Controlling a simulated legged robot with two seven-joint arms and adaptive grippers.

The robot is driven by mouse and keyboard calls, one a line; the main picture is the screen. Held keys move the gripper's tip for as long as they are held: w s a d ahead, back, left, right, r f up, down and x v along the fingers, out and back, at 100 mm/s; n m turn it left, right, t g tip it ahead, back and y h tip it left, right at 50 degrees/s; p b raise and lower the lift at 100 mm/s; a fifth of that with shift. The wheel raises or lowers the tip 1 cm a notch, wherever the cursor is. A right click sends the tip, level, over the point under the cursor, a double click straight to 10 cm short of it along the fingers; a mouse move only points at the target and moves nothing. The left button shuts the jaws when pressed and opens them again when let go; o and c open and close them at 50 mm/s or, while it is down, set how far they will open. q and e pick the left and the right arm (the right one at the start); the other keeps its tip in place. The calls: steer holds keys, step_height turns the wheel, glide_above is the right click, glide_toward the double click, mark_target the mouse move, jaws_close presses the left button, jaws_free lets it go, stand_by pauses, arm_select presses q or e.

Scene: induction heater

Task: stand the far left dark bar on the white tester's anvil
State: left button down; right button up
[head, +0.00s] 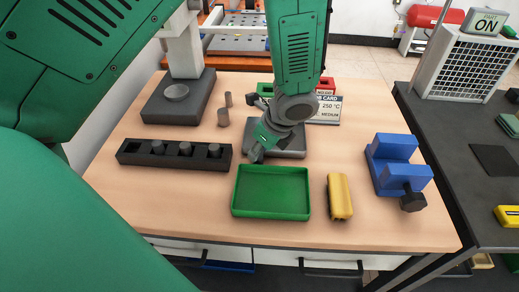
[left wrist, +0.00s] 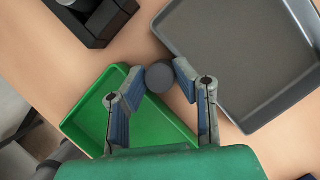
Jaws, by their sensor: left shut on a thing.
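The white tester (head: 183,50) stands at the back left on a dark base, with a round grey anvil (head: 176,92) that is bare on top. My left gripper (head: 257,152) is above the table between the dark rack and the grey tray. In the left wrist view its fingers (left wrist: 158,84) are shut on a dark round bar (left wrist: 159,76), seen end-on; in the head view this bar is hard to make out. My right gripper is not in view.
A green tray (head: 271,214) lies in front of my left gripper, and a grey tray (head: 296,151) behind it. Two small bars (head: 223,117) stand right of the tester. A yellow block (head: 340,196) and a blue vise (head: 391,163) are at the right.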

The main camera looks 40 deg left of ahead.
arm_select(q)
steer(key=shift+s, duration=0.1)
steer(key=c, duration=1.3)
jaws_free()
steer(key=shift+d, duration=0.1)
